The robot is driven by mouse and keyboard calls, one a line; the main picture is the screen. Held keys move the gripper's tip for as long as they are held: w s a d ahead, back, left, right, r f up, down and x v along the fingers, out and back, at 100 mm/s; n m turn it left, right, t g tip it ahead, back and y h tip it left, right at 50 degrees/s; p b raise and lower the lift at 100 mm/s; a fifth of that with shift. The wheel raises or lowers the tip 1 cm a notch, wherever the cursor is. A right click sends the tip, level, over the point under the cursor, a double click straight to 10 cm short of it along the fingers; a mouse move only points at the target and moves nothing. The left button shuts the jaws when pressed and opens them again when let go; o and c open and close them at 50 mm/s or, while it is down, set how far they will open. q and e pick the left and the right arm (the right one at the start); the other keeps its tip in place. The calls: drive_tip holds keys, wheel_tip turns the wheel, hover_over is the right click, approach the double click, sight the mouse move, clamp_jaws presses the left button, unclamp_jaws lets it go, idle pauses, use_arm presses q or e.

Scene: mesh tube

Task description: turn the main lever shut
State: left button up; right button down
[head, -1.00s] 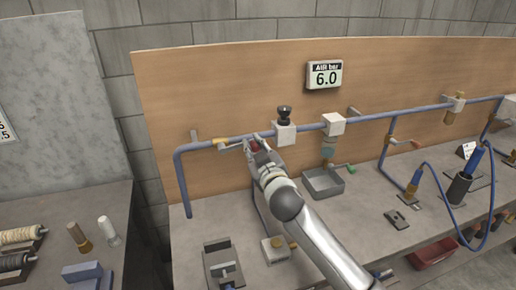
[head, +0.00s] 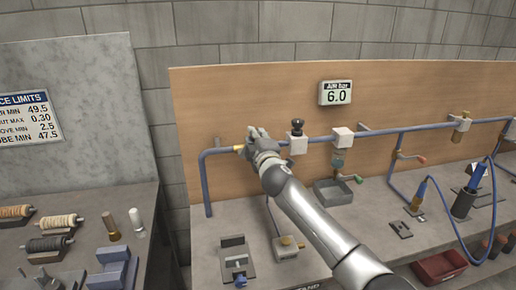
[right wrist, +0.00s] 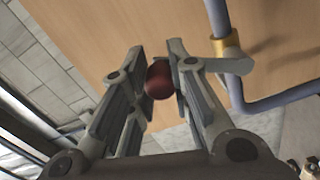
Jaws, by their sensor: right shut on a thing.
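The main lever's brass valve (head: 238,148) sits on the blue pipe at the left end of the wooden panel. In the right wrist view the brass fitting (right wrist: 229,55) shows on the pipe, with a flat grey lever (right wrist: 232,66) reaching toward a dark red knob (right wrist: 159,80). My right gripper (head: 256,132) is at the lever, just above the pipe and right of the brass valve. In the right wrist view its fingers (right wrist: 161,66) are closed around the red knob. The head view hides the lever and knob behind the gripper. My left gripper is not in view.
The blue pipe (head: 394,131) runs right along the panel. A black-knobbed regulator (head: 297,136) stands close right of my gripper. A gauge (head: 335,92) reads 6.0. A grey tray (head: 333,192), a small valve block (head: 286,247) and other fixtures stand on the bench below.

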drive_tip(key=shift+s+a+r+n, duration=0.15)
drive_tip(key=shift+a+r+n, duration=0.25)
drive_tip(key=shift+a+n, duration=0.1)
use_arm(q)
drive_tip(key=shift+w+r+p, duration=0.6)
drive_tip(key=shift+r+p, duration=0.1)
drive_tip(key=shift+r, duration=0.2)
use_arm(e)
drive_tip(key=shift+s+a+r+n, duration=0.1)
drive_tip(key=shift+s+a+n, duration=0.15)
drive_tip(key=shift+a+n, duration=0.65)
drive_tip(key=shift+s+a+n, duration=0.25)
drive_tip(key=shift+a+n, duration=0.25)
drive_tip(key=shift+n, duration=0.7)
drive_tip(key=c, duration=1.4)
unclamp_jaws()
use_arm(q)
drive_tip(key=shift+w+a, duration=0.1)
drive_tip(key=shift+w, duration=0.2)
use_arm(e)
drive_tip(key=shift+s+f, duration=0.1)
drive_tip(key=shift+f, duration=0.1)
